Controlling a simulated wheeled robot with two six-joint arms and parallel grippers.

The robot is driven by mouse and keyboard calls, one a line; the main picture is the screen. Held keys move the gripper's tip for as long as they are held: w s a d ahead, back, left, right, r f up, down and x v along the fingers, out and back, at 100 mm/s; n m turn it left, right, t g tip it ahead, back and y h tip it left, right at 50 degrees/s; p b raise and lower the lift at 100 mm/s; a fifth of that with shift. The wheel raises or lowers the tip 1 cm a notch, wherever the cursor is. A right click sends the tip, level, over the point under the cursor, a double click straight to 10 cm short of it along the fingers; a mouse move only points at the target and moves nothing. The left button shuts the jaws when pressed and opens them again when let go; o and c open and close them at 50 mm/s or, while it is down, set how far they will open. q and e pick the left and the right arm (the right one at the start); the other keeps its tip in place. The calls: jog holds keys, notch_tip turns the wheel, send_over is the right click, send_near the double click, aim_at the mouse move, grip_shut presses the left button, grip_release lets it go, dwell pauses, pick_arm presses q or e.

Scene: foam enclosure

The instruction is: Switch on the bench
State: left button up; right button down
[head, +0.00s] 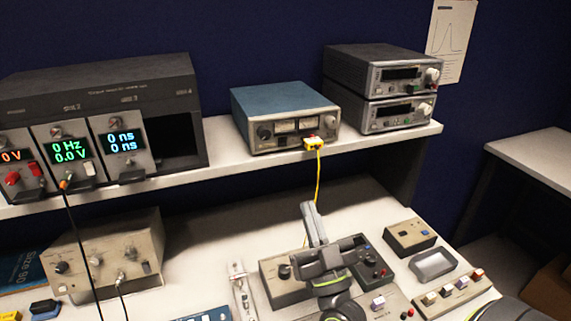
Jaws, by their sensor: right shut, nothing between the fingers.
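A bench with a raised shelf (395,139) holds the instruments. A dark rack (90,84) on the shelf's left has lit modules reading 0 V, 0 Hz 0.0 V and 0 ns. A blue-topped unit (283,103) with a meter stands mid-shelf, a yellow plug (316,143) at its front. Two stacked grey units (390,75) with dark displays stand to the right. My right gripper (309,212) is shut and empty above the lower bench top, in front of a control box (283,288), partly hiding it. My left gripper is not in view.
A beige unit (105,258) with knobs sits at lower left. A small switch box (410,236), a grey tray (433,265) and a strip of coloured switches (450,295) lie at right. A yellow cable hangs behind my gripper.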

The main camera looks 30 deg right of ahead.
jog(key=shift+s+r, duration=0.15)
jog(key=p, duration=0.7)
send_near(283, 140)
notch_tip(283, 140, up, 5)
jog(key=shift+w+d+f, duration=0.2)
jog(key=shift+w+f, duration=0.1)
jog(key=shift+w, duration=0.45)
jog(key=shift+w+d+f, duration=0.2)
jog(key=shift+w+f, duration=0.05)
jog(key=shift+w, duration=0.5)
jog(key=shift+w+d+f, duration=0.2)
jog(key=shift+w+f, duration=0.1)
jog(key=shift+w, duration=0.45)
